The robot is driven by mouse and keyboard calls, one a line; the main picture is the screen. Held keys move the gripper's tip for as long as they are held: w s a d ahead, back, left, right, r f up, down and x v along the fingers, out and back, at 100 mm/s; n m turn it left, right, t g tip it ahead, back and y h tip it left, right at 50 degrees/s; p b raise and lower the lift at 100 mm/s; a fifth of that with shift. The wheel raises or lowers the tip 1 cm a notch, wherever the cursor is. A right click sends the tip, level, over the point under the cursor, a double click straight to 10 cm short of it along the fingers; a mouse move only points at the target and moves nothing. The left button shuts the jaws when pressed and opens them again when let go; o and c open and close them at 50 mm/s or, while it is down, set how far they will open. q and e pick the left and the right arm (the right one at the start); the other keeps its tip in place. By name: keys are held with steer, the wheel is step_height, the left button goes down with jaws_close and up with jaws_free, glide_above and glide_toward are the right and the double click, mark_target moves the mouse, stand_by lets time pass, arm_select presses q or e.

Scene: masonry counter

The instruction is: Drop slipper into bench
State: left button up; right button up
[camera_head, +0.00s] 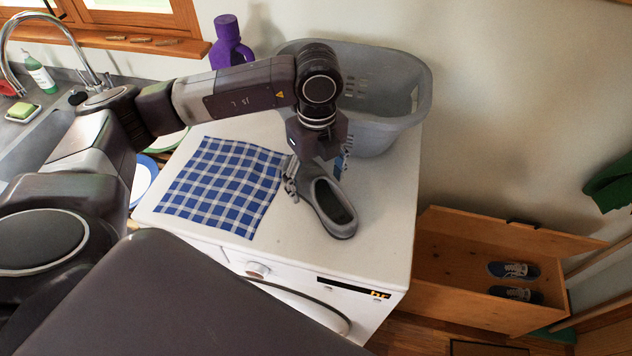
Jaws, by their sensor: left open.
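A grey slipper (330,210) lies on top of the white washing machine, near its front edge, with its dark opening facing up. My left gripper (316,178) is just above the slipper's far end, pointing down, open, with one finger on each side of it. Whether the fingers touch the slipper I cannot tell; the gripper hides part of its far end. The wooden bench (455,262) stands open on the floor at the right, its inside showing. Two blue shoes lie in it, one blue shoe (513,270) above the other (517,294). My right gripper is out of view.
A grey laundry basket (395,128) stands behind the slipper on the washing machine (300,262). A blue checked cloth (222,185) lies left of the slipper. A purple bottle (229,42) stands at the back. The left part of the bench's inside is clear.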

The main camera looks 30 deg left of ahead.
mark_target(316, 178)
arm_select(q)
steer(key=shift+f, duration=0.2)
steer(key=c, duration=1.4)
steer(key=shift+s+r+b, duration=0.1)
steer(key=shift+r+b, duration=0.1)
steer(key=shift+b, duration=0.45)
steer(key=shift+r+b, duration=0.3)
steer(key=shift+b, duration=0.1)
steer(key=r+b, duration=0.1)
steer(key=r, duration=0.1)
steer(key=r+b, duration=0.1)
steer(key=r, duration=0.1)
steer(key=r+b, duration=0.1)
steer(key=shift+s+d+r, duration=0.15)
steer(key=shift+s+r, duration=0.2)
steer(key=shift+r, duration=0.05)
steer(key=s+d+b, duration=0.1)
steer(key=s+b, duration=0.1)
steer(key=s, duration=0.4)
steer(key=s+d+b, duration=0.2)
steer(key=s+b, duration=0.1)
steer(key=s, duration=0.3)
steer(key=s+d+b, duration=0.1)
steer(key=s+b, duration=0.2)
steer(key=s, duration=0.3)
steer(key=shift+s+d+r, duration=0.15)
steer(key=shift+s+d, duration=0.05)
steer(key=shift+d, duration=0.15)
